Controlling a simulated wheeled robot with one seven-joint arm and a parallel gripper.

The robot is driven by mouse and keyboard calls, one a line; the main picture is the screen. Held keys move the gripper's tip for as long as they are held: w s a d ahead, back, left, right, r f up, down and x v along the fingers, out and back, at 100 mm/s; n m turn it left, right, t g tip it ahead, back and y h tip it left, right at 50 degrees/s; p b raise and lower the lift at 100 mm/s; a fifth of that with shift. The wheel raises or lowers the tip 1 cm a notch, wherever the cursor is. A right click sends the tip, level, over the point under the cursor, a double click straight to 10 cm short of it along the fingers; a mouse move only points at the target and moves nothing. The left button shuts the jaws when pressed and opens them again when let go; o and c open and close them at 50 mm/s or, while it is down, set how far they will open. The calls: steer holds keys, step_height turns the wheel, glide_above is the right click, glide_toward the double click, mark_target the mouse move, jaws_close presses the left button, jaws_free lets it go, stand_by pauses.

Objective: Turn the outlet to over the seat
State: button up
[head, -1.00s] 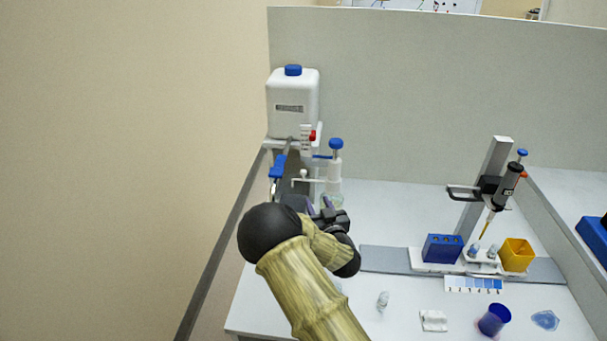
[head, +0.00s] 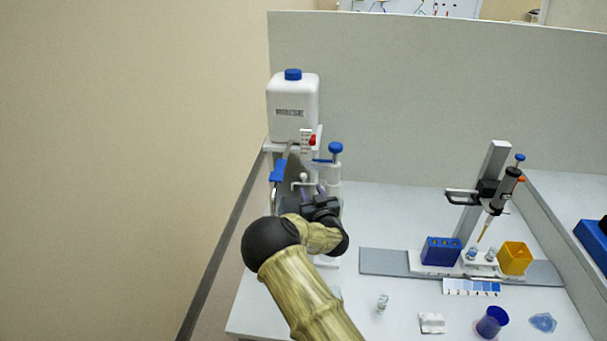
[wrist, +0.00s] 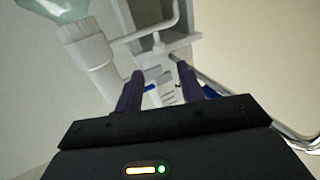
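The dispenser, with a blue knob (head: 335,148) on a white body, stands at the bench's left end. A thin white bent tube, which looks like the outlet (head: 303,178), sticks out left of it. In the wrist view, a bent white tube (wrist: 155,31) leaves the thick white body (wrist: 92,52) above the fingers. My gripper (wrist: 160,70) is open, with two dark fingers apart below that tube and pale parts visible beyond the gap. I see no clear contact. In the head view, my wrist hides the dispenser's lower part. I cannot make out the seat for certain.
A white bottle (head: 292,108) with a blue cap stands on a shelf behind. To the right are a blue rack (head: 441,250), a yellow box (head: 515,257) and a pipette on a stand (head: 497,158). Small items lie along the front; the bench between is clear.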

mark_target(304, 177)
steer(key=shift+p+x, duration=0.7)
steer(key=shift+x, duration=4.25)
jaws_close()
